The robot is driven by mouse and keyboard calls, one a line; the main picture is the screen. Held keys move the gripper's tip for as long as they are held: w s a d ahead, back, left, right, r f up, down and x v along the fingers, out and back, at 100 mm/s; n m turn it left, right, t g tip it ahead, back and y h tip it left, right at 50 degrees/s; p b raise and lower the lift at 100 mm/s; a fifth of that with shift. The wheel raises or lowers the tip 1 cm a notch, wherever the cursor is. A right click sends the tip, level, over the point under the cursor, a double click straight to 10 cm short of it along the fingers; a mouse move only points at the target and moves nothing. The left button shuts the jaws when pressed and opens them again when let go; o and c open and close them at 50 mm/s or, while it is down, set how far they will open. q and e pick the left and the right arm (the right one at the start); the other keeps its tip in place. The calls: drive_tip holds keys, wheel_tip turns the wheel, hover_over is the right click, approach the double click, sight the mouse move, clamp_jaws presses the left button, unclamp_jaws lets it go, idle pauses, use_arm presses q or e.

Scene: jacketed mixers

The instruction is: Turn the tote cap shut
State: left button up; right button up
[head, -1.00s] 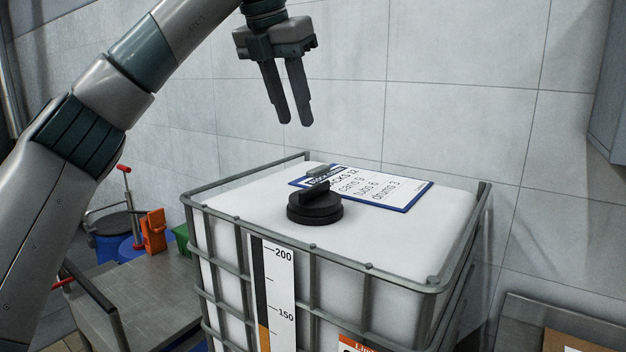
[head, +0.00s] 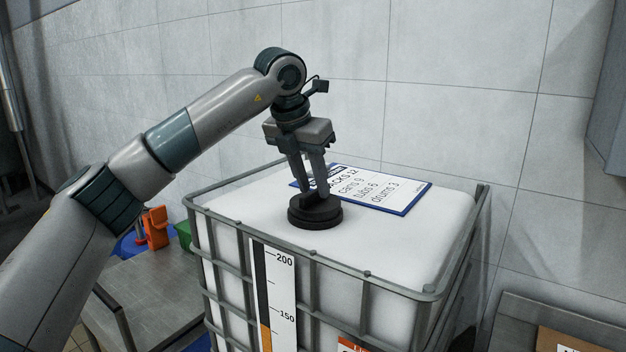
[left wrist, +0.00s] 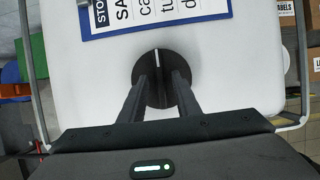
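The black round tote cap (head: 315,216) sits on the white top of the caged tote (head: 400,240) in the head view. It has a raised grip bar across it. The cap also shows in the left wrist view (left wrist: 144,66), with the bar running roughly away from the camera. My left gripper (head: 314,190) is right over the cap, pointing down. Its fingers (left wrist: 162,84) stand apart, one on each side of the bar. They look open, though contact with the bar is hard to make out. My right gripper is in neither view.
A blue clipboard (head: 408,208) with a printed list lies on the tote just behind the cap. A grey cage rail (head: 365,274) runs around the tote's top edge. A metal bench (head: 150,290) with an orange item (head: 155,228) stands at left. A tiled wall is behind.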

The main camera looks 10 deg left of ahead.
use_arm(q)
drive_tip(key=shift+w+f, duration=0.1)
drive_tip(key=shift+f, duration=0.3)
clamp_jaws()
